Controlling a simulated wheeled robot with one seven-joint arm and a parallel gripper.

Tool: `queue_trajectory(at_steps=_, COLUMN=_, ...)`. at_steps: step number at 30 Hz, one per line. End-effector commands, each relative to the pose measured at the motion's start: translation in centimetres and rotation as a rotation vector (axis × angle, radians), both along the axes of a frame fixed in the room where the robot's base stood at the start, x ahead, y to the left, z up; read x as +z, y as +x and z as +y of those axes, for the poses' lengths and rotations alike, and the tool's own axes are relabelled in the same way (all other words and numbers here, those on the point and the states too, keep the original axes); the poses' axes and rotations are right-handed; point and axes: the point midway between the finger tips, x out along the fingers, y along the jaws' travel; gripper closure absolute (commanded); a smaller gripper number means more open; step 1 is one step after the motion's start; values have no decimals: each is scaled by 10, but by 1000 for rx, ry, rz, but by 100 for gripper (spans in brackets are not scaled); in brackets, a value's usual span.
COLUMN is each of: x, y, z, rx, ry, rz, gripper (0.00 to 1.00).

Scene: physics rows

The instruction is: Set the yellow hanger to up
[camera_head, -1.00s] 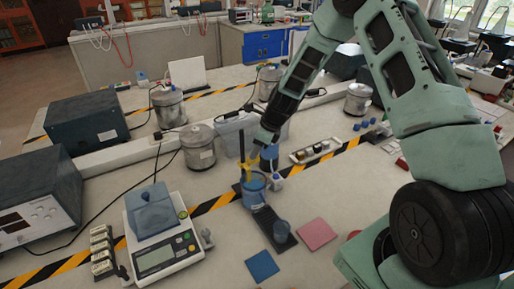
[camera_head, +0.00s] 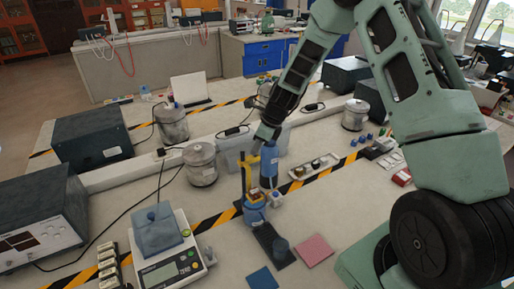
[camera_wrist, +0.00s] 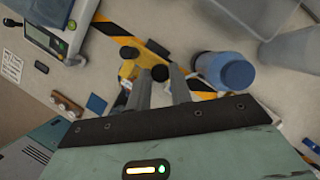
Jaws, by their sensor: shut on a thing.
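The yellow hanger (camera_head: 248,165) stands upright at the middle of the bench, beside a dark rod, above a blue vessel (camera_head: 255,214). My gripper (camera_head: 259,152) is at the upper part of the hanger, and its jaws are closed on it. In the wrist view, the two grey fingers (camera_wrist: 161,92) reach towards yellow parts and dark round knobs (camera_wrist: 160,73). The exact grip is partly hidden there.
A blue bottle (camera_head: 269,168) stands close on the right of the hanger. A balance (camera_head: 170,268) is on the left, metal cans (camera_head: 200,165) behind. A white tray (camera_head: 314,172) lies to the right.

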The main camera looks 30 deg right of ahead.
Motion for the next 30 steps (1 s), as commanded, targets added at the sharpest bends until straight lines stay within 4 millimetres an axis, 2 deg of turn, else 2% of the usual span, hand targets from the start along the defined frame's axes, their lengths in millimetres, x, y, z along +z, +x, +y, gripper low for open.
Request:
queue_trajectory(at_steps=6, x=5, y=3, z=-1, rx=0, ry=-2, rz=-10, gripper=100)
queue_trajectory(at_steps=7, x=5, y=3, z=-1, rx=0, ry=-2, rz=-10, gripper=74)
queue_trajectory(at_steps=9, x=5, y=3, z=-1, rx=0, ry=-2, rz=-10, gripper=58)
queue_trajectory(at_steps=20, x=6, y=1, z=-2, rx=0, ry=-2, rz=-8, gripper=58)
queue_trajectory(at_steps=26, x=29, y=-6, z=-9, rx=0, ry=-3, rz=-10, gripper=58)
queue_trajectory(at_steps=30, x=57, y=-14, z=-17, rx=0, ry=-4, rz=-13, gripper=58)
